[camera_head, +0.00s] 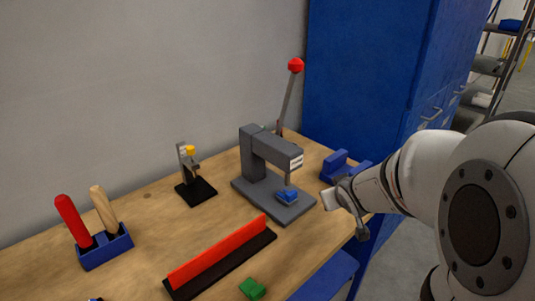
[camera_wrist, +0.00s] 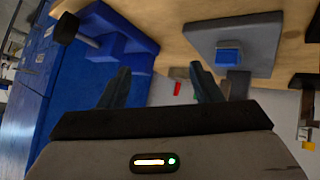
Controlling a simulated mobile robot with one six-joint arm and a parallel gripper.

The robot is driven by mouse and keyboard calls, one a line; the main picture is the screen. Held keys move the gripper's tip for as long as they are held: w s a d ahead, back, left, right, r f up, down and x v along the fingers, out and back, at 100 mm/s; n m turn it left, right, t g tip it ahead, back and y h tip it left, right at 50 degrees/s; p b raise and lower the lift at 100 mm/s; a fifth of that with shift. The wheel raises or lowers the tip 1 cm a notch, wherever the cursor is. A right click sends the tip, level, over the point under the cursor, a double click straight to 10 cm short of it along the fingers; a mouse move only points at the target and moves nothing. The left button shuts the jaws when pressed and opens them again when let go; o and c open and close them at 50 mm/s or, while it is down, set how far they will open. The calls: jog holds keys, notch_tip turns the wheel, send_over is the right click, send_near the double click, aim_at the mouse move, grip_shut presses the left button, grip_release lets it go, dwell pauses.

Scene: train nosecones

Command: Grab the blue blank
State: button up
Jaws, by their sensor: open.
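A small blue blank (camera_head: 287,196) sits on the grey base plate of the press (camera_head: 252,152), under its head. In the wrist view the blue blank (camera_wrist: 229,55) shows on the plate, to the right of my fingers. My gripper (camera_head: 352,212) is at the right edge of the bench, to the right of the press and apart from the blank. In the wrist view my gripper (camera_wrist: 160,78) has its two dark fingers spread with nothing between them.
A blue fixture (camera_head: 342,166) stands behind my gripper and fills the upper left of the wrist view (camera_wrist: 115,45). The press has a red-knobbed lever (camera_head: 295,66). A red strip (camera_head: 222,252), a green piece (camera_head: 252,288), a small black-based tool (camera_head: 196,191) and a blue tool holder (camera_head: 105,248) stand leftward.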

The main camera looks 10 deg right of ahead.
aim_at(293, 194)
jog(key=w+a+f+n+y, duration=0.1)
jog(key=y, duration=0.1)
jog(key=w+a+f+n+t+y, duration=0.1)
jog(key=w+f+n+y, duration=0.1)
jog(key=y, duration=0.1)
jog(key=w+a+f+n+y, duration=0.1)
jog(key=a+y, duration=0.1)
jog(key=y, duration=0.1)
jog(key=shift+w+a+f+n+t, duration=0.1)
jog(key=shift+w+f+n+t, duration=0.2)
jog(key=shift+f+t, duration=0.1)
jog(key=shift+s+a+f+y, duration=0.2)
jog(key=shift+s+a+y, duration=0.1)
jog(key=shift+a+y, duration=0.4)
jog(key=shift+w+a+f+n, duration=0.15)
jog(key=shift+w+n, duration=0.1)
jog(key=shift+n, duration=0.05)
jog(key=x, duration=0.6)
jog(key=shift+w+a, duration=0.2)
jog(key=shift+a, duration=0.3)
jog(key=shift+c, duration=0.4)
jog(key=c, duration=1)
jog(key=shift+c, duration=0.2)
